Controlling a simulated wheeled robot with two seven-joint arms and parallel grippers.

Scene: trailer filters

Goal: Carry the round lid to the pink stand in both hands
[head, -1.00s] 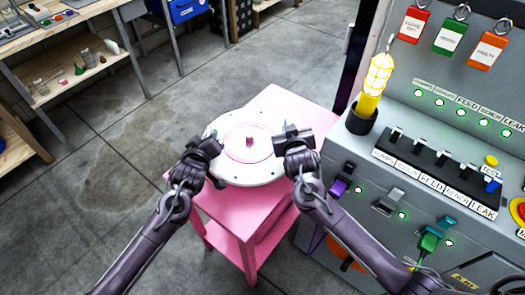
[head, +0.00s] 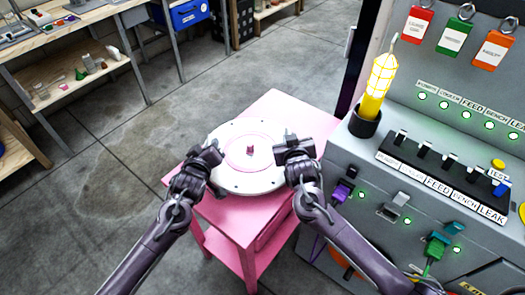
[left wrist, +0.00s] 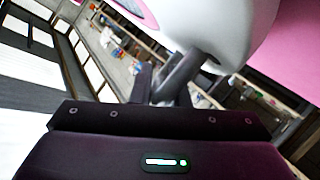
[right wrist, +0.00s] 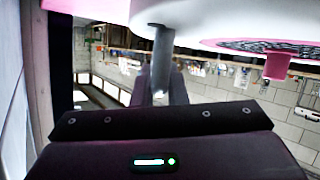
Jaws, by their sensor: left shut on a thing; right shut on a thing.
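The round white lid (head: 240,183) has a pink ring and a small dark pink knob at its middle. In the head view it is over the top of the pink stand (head: 283,115); I cannot tell whether it touches the top. My left gripper (head: 212,165) is shut on the lid's left edge. My right gripper (head: 288,158) is shut on its right edge. The lid's white rim also shows above the fingers in the left wrist view (left wrist: 235,25) and in the right wrist view (right wrist: 185,15). The fingertips are partly hidden by the rim.
A grey control panel (head: 400,170) with switches and a yellow lamp (head: 378,85) stands close to the stand's right side. A workbench (head: 70,40) with small items is at the back left. The concrete floor (head: 110,160) left of the stand is clear.

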